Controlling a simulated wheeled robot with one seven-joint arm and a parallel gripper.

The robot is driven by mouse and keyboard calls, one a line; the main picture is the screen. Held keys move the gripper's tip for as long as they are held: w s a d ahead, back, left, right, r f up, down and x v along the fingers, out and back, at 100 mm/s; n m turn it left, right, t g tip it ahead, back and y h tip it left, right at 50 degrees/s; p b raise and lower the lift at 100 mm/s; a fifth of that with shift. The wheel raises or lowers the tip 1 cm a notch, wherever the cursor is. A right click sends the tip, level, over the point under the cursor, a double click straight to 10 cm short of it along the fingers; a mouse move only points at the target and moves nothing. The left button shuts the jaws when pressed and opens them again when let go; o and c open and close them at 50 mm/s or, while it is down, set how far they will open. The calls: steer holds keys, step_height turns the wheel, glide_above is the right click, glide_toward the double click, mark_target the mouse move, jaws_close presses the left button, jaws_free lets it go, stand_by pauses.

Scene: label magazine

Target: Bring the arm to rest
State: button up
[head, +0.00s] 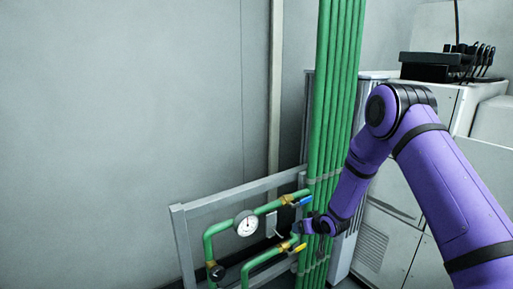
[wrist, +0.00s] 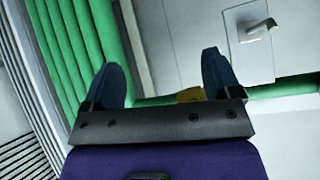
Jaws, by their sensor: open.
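My purple arm reaches in from the right in the head view and bends down toward the green pipework. My gripper (head: 303,227) is beside the valves there, small and partly hard to make out. In the wrist view my gripper (wrist: 165,85) shows two dark blue fingers spread apart with nothing between them. I cannot tell whether my gripper touches either.
Several vertical green pipes (head: 333,90) stand right behind my gripper. A grey frame (head: 225,196) carries a pressure gauge (head: 247,223) at the left. White cabinets (head: 395,240) stand at the right, with a black tool rack (head: 440,66) on top. Open room lies before the bare wall (head: 130,110).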

steer(key=s+d+r+m+h, duration=0.1)
steer(key=s+d+r, duration=0.25)
steer(key=r, duration=0.65)
steer(key=s+d+r+h, duration=0.2)
steer(key=s+r, duration=0.3)
steer(key=r, duration=0.6)
steer(key=s+d+r+m+h, duration=0.1)
steer(key=s+d+r, duration=0.25)
steer(key=r, duration=0.65)
steer(key=s+d+r+m+g, duration=0.1)
steer(key=s+r, duration=0.4)
steer(key=s, duration=0.3)
steer(key=s+d+r+g, duration=0.1)
steer(key=s+r, duration=0.3)
steer(key=s, duration=0.4)
steer(key=s+r+g, duration=0.1)
steer(key=s+r, duration=0.1)
steer(key=s, duration=1.7)
steer(key=shift+s+d+r+m+g, duration=0.15)
steer(key=shift+d+r+m+g, duration=0.05)
steer(key=shift+d+m+g, duration=0.1)
